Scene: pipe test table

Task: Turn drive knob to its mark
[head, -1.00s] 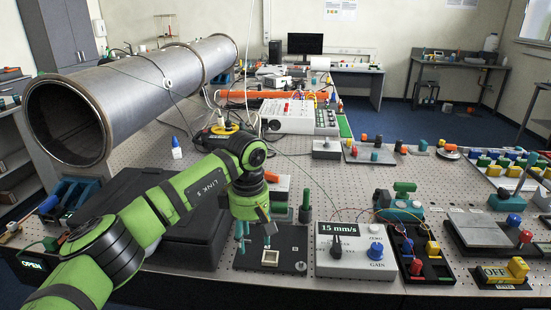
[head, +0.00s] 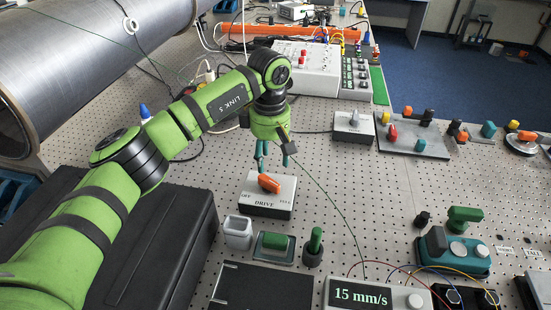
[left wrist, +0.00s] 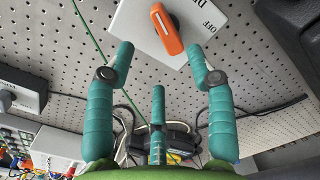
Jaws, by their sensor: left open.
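The drive knob (head: 269,183) is an orange bar handle on top of a white box (head: 262,210) lettered DRIVE, with OFF at its left and FULL at its right. My left gripper (head: 268,160) is just above and behind the knob, teal fingers pointing down. In the left wrist view the knob (left wrist: 167,30) lies ahead of the open fingertips (left wrist: 160,58), roughly between their lines, with nothing held. Contact with the knob does not show. My right gripper is not in view.
In front of the box stand a white cup (head: 238,232), a green block in a grey holder (head: 275,243) and a green peg (head: 315,240). A grey switch box (head: 354,128) stands behind at right. A black case (head: 150,240) lies at left. The perforated table right of the box is mostly clear.

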